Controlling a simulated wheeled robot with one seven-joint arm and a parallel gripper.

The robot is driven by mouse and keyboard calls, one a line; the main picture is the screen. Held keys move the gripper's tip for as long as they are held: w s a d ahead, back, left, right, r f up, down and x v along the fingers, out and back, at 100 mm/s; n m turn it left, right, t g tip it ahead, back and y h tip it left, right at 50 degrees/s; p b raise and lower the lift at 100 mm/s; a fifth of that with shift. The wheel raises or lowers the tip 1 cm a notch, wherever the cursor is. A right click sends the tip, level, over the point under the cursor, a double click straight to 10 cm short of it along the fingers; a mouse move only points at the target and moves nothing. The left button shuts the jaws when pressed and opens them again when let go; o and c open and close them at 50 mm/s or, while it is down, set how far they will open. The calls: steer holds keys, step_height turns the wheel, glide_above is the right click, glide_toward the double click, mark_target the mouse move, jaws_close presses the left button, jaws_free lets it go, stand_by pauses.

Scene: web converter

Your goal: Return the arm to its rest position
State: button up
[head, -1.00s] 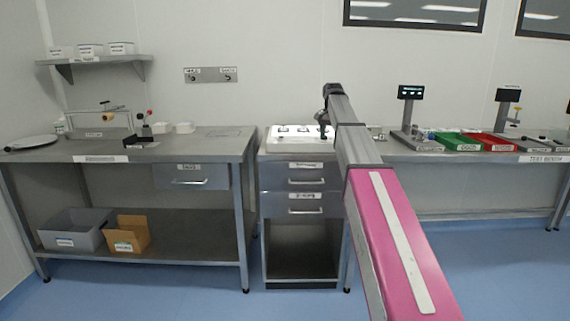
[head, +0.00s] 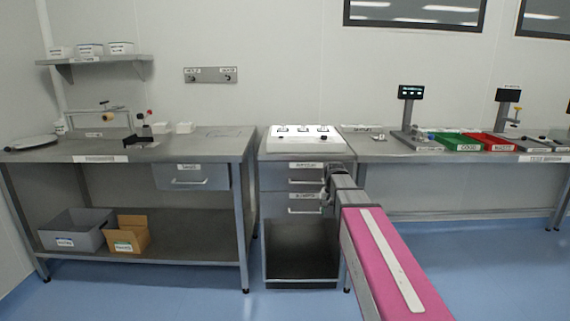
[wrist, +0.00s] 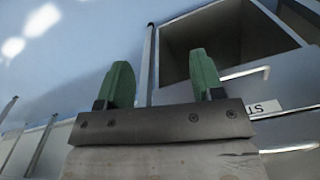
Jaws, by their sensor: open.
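My arm, with a pink link, reaches forward from the lower right in the head view. Its far end is in front of the drawer cabinet (head: 272,182), below the level of the tabletop. My gripper (wrist: 163,85) shows in the wrist view with two green fingers spread apart and nothing between them. In the head view the fingertips are too small to make out. The wrist view also shows the cabinet's open lower bay (wrist: 225,45) and a drawer handle (wrist: 245,73) close behind the right finger.
A workbench (head: 240,150) stands left of the cabinet, with a grey bin (head: 75,222) and a cardboard box (head: 128,248) on its lower shelf. A test bench (head: 400,155) on the right holds a green tray (head: 460,147) and a red tray (head: 497,153). The blue floor in front is clear.

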steer(key=s+f+n, duration=0.3)
steer(key=s+f, duration=1.3)
steer(key=s, duration=0.5)
steer(key=shift+f, duration=0.15)
